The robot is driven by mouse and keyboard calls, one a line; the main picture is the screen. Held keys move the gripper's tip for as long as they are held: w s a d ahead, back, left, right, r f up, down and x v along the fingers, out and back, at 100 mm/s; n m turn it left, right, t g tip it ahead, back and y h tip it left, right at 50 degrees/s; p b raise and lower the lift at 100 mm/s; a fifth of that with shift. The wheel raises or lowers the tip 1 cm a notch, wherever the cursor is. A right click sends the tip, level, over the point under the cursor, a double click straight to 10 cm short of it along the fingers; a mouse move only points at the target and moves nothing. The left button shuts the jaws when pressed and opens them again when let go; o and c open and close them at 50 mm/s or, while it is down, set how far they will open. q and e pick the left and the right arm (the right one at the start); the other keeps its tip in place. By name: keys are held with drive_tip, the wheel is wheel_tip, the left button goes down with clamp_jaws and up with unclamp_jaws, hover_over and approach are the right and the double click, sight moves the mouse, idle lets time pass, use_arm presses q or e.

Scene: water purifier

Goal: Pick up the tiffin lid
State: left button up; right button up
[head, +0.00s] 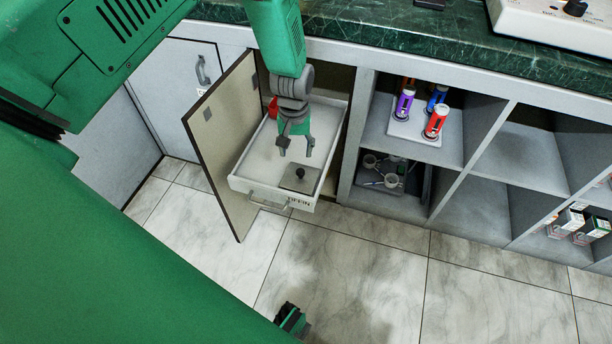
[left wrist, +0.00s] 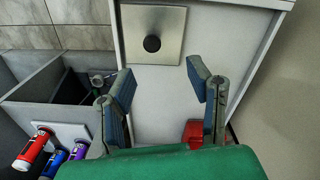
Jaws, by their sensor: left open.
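The tiffin lid (head: 291,184) is a flat square metal plate with a round black knob. It lies in the front right part of the white pulled-out drawer (head: 247,187), whose front reads "TIFFIN". The lid also shows in the left wrist view (left wrist: 168,22), at the top, beyond the fingertips. My left gripper (head: 296,150) points down over the drawer, behind the lid in the head view. Its fingers are apart with nothing between them, also in the left wrist view (left wrist: 161,78). It is not touching the lid.
A brown cabinet door (head: 222,145) stands open left of the drawer. A red object (head: 273,107) is at the drawer's back left. Shelves on the right hold colored bottles (head: 436,122) and cups. A green countertop (head: 440,38) overhangs the drawer's rear.

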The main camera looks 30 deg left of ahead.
sight(302, 171)
use_arm(q)
wheel_tip(302, 171, down, 3)
drive_tip(key=shift+d+f+b, duration=0.15)
drive_tip(key=shift+f+b, duration=0.05)
drive_tip(key=shift+b, duration=0.15)
drive_tip(key=shift+d+f, duration=0.25)
drive_tip(key=shift+d, duration=0.05)
drive_tip(key=shift+d+f, duration=0.15)
drive_tip(key=shift+d, duration=0.3)
drive_tip(key=f+b, duration=0.1)
drive_tip(key=f, duration=0.1)
drive_tip(key=a+f+b, duration=0.1)
drive_tip(key=f, duration=0.2)
drive_tip(key=shift+w+b, duration=0.15)
drive_tip(key=shift+b, duration=0.15)
drive_tip(key=shift+a+f, duration=0.1)
drive_tip(key=shift+f, duration=0.1)
drive_tip(key=shift+d+r, duration=0.15)
drive_tip(key=shift+d, duration=0.05)
drive_tip(key=shift+d+r, duration=0.1)
drive_tip(key=shift+d, duration=0.15)
clamp_jaws()
use_arm(e)
drive_tip(key=f, duration=0.2)
drive_tip(key=d+f, duration=0.1)
drive_tip(key=f, duration=0.1)
